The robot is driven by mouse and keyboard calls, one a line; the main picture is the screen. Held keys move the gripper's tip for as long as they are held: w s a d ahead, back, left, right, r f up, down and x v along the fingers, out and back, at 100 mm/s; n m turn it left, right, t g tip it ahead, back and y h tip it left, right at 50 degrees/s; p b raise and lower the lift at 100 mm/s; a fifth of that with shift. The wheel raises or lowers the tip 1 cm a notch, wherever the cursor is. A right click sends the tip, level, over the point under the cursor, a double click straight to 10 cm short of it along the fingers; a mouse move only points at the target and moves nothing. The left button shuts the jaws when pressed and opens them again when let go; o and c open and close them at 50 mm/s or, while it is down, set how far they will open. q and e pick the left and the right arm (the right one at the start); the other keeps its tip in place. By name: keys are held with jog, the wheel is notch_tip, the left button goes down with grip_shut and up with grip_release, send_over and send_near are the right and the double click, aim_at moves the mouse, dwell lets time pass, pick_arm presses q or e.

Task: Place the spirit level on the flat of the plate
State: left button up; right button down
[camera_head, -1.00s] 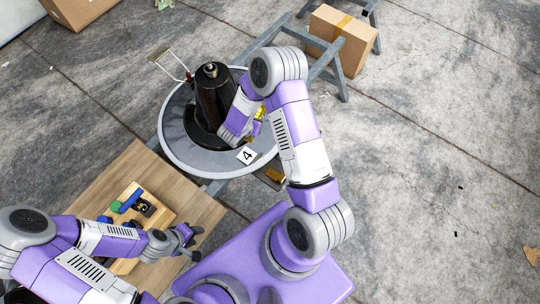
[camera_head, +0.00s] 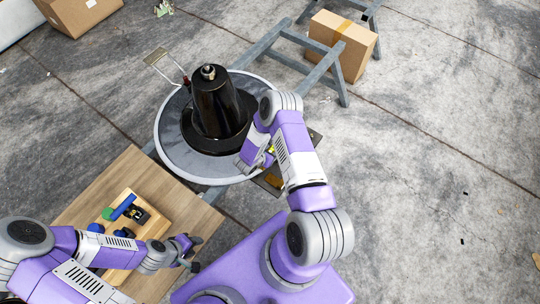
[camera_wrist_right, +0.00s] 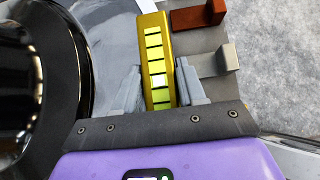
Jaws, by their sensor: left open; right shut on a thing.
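The spirit level is a yellow bar with bright segments (camera_wrist_right: 153,35), held between the fingers of my right gripper (camera_wrist_right: 160,85) in the right wrist view. In the head view only a small yellow bit (camera_head: 271,149) shows beside my right gripper (camera_head: 256,163), the rest hidden by the arm. The plate (camera_head: 178,150) is a round grey disc with a pale rim and a black post (camera_head: 216,108) standing on it. The level is near the plate's right edge; I cannot tell whether it touches anything. My left gripper (camera_head: 188,252) is open and empty near the wooden table's right edge.
A board with a dark red block (camera_wrist_right: 197,15) and a beige block (camera_wrist_right: 216,62) lies right of the level. A wooden table (camera_head: 90,187) carries a tray (camera_head: 152,193) of small items. Grey trestle bars (camera_head: 262,45) and a cardboard box (camera_head: 343,45) stand behind.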

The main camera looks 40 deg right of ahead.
jog(key=shift+f, duration=0.95)
jog(key=shift+r, duration=0.1)
jog(key=c, duration=0.6)
grip_release()
jog(key=shift+c, duration=0.2)
jog(key=shift+r, duration=0.1)
jog(key=p+v, duration=0.3)
jog(key=v, duration=0.9)
